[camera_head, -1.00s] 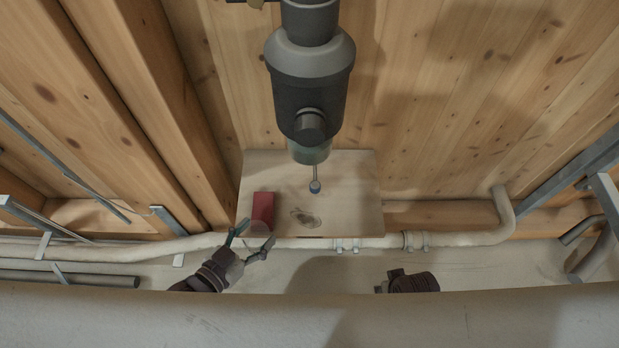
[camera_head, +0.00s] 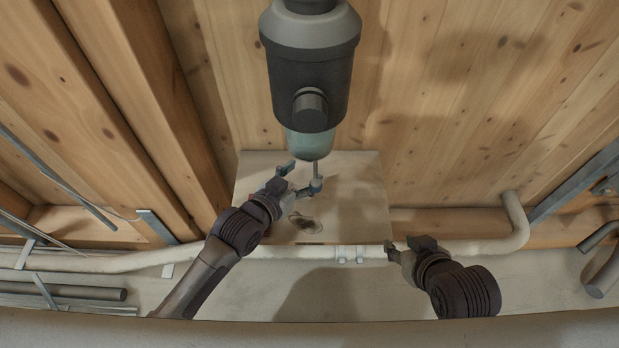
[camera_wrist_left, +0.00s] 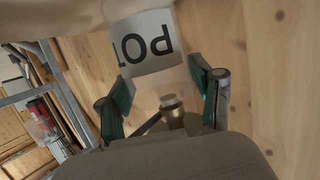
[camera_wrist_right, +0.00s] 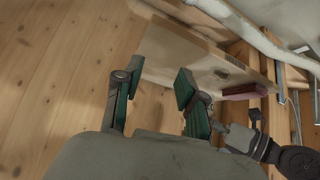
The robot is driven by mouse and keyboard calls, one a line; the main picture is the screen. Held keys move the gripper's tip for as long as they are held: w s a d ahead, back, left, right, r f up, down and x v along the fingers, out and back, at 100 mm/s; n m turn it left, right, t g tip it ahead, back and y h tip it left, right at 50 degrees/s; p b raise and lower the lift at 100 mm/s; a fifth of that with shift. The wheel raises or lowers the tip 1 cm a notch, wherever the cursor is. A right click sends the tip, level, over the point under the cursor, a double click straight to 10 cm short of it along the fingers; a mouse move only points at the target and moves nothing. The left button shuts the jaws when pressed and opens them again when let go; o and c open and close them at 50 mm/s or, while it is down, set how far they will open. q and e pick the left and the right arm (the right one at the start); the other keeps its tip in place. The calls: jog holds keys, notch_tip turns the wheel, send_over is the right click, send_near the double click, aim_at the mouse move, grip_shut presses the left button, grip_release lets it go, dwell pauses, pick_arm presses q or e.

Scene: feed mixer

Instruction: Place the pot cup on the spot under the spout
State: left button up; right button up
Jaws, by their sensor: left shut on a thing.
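The pot cup is a clear cup with a white label reading POT (camera_wrist_left: 145,45), upside down in the left wrist view. My left gripper (camera_wrist_left: 166,95) is shut on it, one finger on each side. In the head view my left gripper (camera_head: 298,178) is over the pale board, just below and left of the spout (camera_head: 308,143); the cup is hard to make out there. A dark round mark (camera_head: 305,223) lies on the board in front of the spout. My right gripper (camera_head: 407,246) is open and empty, right of the board's front corner; its fingers also show apart in the right wrist view (camera_wrist_right: 155,88).
The pale board (camera_head: 355,205) is mostly clear. A red block (camera_wrist_right: 245,91) lies at its edge in the right wrist view, hidden by my arm in the head view. A light pipe (camera_head: 470,246) runs along the board's front.

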aim_at(308, 176)
pick_arm(q)
jog(key=w+d, duration=0.1)
jog(key=w+d+b, duration=0.1)
jog(key=shift+w, duration=0.35)
jog(key=shift+f+b, duration=0.2)
jog(key=shift+b, duration=0.25)
jog(key=shift+f+b, duration=0.9)
jog(key=shift+b, duration=0.2)
pick_arm(e)
jog(key=w+a+r+t+y, duration=0.2)
jog(key=w+r+t, duration=0.25)
jog(key=r, duration=0.25)
jog(key=w+a+r+t+y, duration=0.1)
jog(key=w+a+r+t, duration=0.25)
jog(key=r+t, duration=0.3)
pick_arm(q)
jog(key=shift+f+b, duration=0.7)
jog(key=shift+b, duration=0.3)
pick_arm(e)
jog(key=s+r+t+y, duration=0.2)
jog(key=r+t, duration=0.4)
jog(key=r, duration=0.3)
jog(key=shift+s+d+r+n+y, duration=0.3)
jog(key=shift+s+d+r+n, duration=0.1)
jog(key=shift+s, duration=0.2)
pick_arm(q)
jog(key=o, duration=0.9)
jog(key=shift+f, duration=0.15)
